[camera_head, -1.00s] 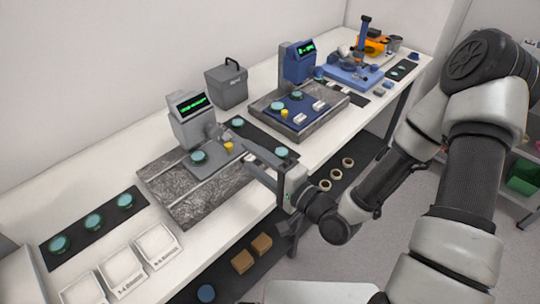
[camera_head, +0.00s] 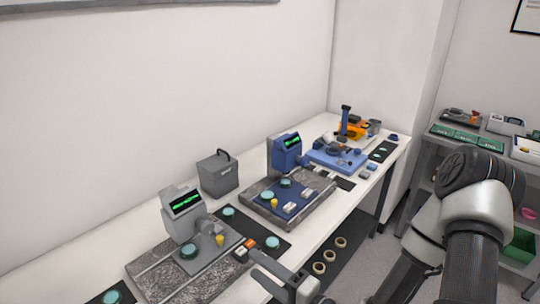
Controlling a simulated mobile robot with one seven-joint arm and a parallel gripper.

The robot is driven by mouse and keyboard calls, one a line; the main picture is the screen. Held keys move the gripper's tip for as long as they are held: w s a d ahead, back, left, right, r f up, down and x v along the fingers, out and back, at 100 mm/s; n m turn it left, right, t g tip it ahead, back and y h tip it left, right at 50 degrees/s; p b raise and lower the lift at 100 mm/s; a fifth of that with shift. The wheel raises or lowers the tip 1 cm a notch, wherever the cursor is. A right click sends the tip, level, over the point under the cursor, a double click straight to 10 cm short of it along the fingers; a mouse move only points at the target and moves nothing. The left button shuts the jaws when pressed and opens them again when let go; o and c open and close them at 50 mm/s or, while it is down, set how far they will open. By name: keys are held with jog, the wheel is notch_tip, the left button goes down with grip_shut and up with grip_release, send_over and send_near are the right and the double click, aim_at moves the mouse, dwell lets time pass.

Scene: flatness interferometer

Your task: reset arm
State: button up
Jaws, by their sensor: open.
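My gripper (camera_head: 264,266) is at the front edge of the bench, low in the view, with its fingers pointing left over the front of the grey interferometer's area. It is open, and I see nothing held between the fingers. My arm runs from it to the lower right, partly cut off by the bottom edge. The grey instrument (camera_head: 184,211) with a green-lit screen stands just behind and left of the gripper, with a teal disc (camera_head: 188,251) on its plate. A small orange and white item (camera_head: 247,244) shows near the fingertips; I cannot tell whether they touch.
A blue instrument (camera_head: 286,152) on a granite slab and a grey box (camera_head: 217,173) stand farther back. A blue base with orange parts (camera_head: 338,159) is at the far end. Rings (camera_head: 330,255) lie on a lower shelf. A grey shelf unit (camera_head: 490,142) stands at right.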

jog(key=w+d+f+n+g+h, duration=0.3)
jog(key=w+d+n+h, duration=0.2)
jog(key=d+n+h, duration=0.15)
jog(key=d+r+n+h, duration=0.1)
jog(key=d+r+h, duration=0.7)
jog(key=d, duration=0.4)
jog(key=s+d+r+g, duration=0.1)
jog(key=s+r, duration=0.2)
jog(key=r, duration=0.3)
jog(key=s+d+r, duration=0.1)
jog(key=s+r, duration=0.2)
jog(key=r, duration=0.2)
jog(key=s+a+r+g, duration=0.1)
jog(key=s+r, duration=0.1)
jog(key=s, duration=0.3)
jog(key=s+a+r, duration=0.2)
jog(key=s+r, duration=0.1)
jog(key=s, duration=0.3)
jog(key=shift+s+a+r+g+y, duration=0.2)
jog(key=shift+a+r+g+y, duration=0.1)
jog(key=shift+g+y, duration=0.15)
jog(key=shift+n, duration=0.25)
